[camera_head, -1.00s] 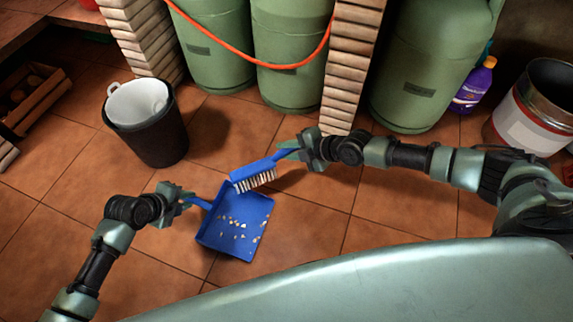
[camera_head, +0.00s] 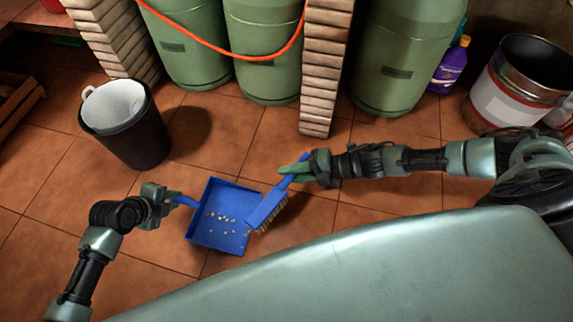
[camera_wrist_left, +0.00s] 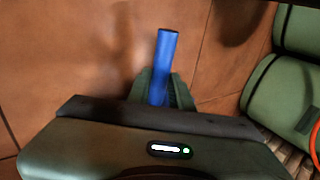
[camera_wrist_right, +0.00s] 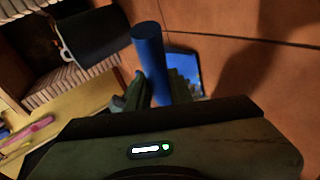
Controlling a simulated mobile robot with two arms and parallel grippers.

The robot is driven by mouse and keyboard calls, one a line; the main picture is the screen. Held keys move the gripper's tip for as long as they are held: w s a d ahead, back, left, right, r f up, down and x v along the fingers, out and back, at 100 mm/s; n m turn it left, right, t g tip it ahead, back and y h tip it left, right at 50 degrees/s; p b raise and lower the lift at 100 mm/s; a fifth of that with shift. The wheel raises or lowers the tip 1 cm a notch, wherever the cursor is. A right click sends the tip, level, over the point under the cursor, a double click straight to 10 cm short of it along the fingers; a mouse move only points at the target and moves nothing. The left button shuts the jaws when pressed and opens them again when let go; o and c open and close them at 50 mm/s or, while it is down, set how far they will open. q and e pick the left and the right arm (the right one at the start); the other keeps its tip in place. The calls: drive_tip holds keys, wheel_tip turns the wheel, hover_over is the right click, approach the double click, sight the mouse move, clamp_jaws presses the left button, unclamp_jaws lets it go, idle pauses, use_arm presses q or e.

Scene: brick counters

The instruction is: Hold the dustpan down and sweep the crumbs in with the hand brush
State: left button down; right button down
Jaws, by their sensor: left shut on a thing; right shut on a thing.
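The blue dustpan (camera_head: 212,238) lies on the tiled floor. Pale crumbs (camera_head: 222,218) are scattered on its pan, and a few show near its right edge beside the brush. My left gripper (camera_head: 170,197) is shut on the dustpan's handle, which shows between the jaws in the left wrist view (camera_wrist_left: 166,60). My right gripper (camera_head: 297,172) is shut on the hand brush (camera_head: 266,208) by its blue handle, also seen in the right wrist view (camera_wrist_right: 150,60). The brush head is at the pan's right edge, tilted, bristles toward the lower right. Whether it touches the pan is unclear.
A black bin (camera_head: 135,138) with a white liner stands at the left. Green gas cylinders (camera_head: 265,55), a brick pillar (camera_head: 325,80), a purple bottle (camera_head: 450,66) and a metal bucket (camera_head: 515,85) line the back. Floor between bin and pillar is clear.

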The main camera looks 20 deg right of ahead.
drive_tip(key=shift+f, duration=2.9)
drive_tip(key=w+a, duration=0.4)
drive_tip(key=a, duration=0.1)
drive_tip(key=shift+r, duration=0.1)
drive_tip(key=shift+a+r, duration=0.1)
drive_tip(key=shift+r, duration=0.05)
drive_tip(key=shift+s+d+r, duration=0.2)
drive_tip(key=shift+d+r, duration=0.05)
drive_tip(key=shift+r, duration=0.45)
drive_tip(key=shift+s+d+r, duration=0.25)
drive_tip(key=shift+d+r, duration=0.05)
drive_tip(key=shift+r, duration=0.45)
drive_tip(key=shift+s+d+r, duration=0.2)
drive_tip(key=shift+d+r, duration=0.05)
drive_tip(key=shift+r, duration=0.45)
drive_tip(key=shift+s, duration=0.1)
